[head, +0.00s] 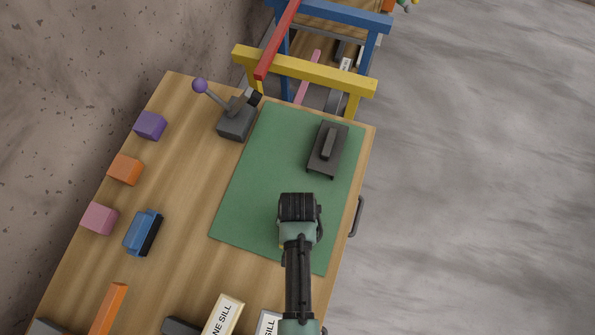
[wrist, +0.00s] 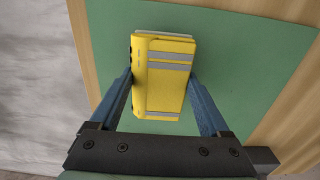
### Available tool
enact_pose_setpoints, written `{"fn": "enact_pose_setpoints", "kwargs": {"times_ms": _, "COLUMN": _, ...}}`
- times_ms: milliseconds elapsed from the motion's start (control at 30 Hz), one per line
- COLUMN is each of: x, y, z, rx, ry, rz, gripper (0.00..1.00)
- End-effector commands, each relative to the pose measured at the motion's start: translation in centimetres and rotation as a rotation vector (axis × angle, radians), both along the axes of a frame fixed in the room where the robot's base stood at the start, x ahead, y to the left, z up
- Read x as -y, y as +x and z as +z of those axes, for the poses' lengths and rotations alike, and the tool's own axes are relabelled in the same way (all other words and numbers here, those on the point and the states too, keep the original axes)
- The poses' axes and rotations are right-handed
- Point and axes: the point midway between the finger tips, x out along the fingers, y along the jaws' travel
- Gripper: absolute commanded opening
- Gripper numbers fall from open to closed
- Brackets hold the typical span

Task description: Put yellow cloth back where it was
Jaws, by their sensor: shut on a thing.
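The yellow cloth (wrist: 163,100) is a folded yellow block with grey stripes, in the middle of the wrist view. My gripper (wrist: 160,79) is shut on it, one blue finger against each side. The cloth is over the green mat (wrist: 222,45); I cannot tell whether it touches it. In the head view my arm's end is above the lower part of the green mat (head: 250,200) and hides the fingers and nearly all of the cloth.
A dark block-like tool (head: 327,149) lies on the mat's upper right. A lever with a purple knob (head: 236,121) stands at its upper left. Purple (head: 150,125), orange (head: 125,169), pink (head: 99,218) and blue (head: 143,233) blocks line the left. A yellow frame (head: 305,69) spans the far end.

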Motion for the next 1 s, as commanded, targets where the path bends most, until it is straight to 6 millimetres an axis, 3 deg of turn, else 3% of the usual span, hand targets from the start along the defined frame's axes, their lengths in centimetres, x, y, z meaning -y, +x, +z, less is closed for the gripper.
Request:
{"fn": "enact_pose_setpoints", "kwargs": {"times_ms": 200, "x": 0.0, "y": 0.1, "z": -2.0, "rx": 0.0, "ry": 0.0, "rz": 0.001, "gripper": 0.28}}
{"fn": "enact_pose_setpoints", "kwargs": {"times_ms": 567, "x": 0.0, "y": 0.1, "z": -2.4, "rx": 0.001, "ry": 0.0, "rz": 0.001, "gripper": 0.28}}
{"fn": "enact_pose_setpoints", "kwargs": {"times_ms": 600, "x": 0.0, "y": 0.1, "z": -2.4, "rx": 0.001, "ry": 0.0, "rz": 0.001, "gripper": 0.82}}
{"fn": "enact_pose_setpoints", "kwargs": {"times_ms": 700, "x": 0.0, "y": 0.1, "z": -2.3, "rx": 0.001, "ry": 0.0, "rz": 0.001, "gripper": 1.0}}
{"fn": "enact_pose_setpoints", "kwargs": {"times_ms": 1000, "x": 0.0, "y": 0.1, "z": -2.0, "rx": 0.001, "ry": 0.0, "rz": 0.001, "gripper": 1.0}}
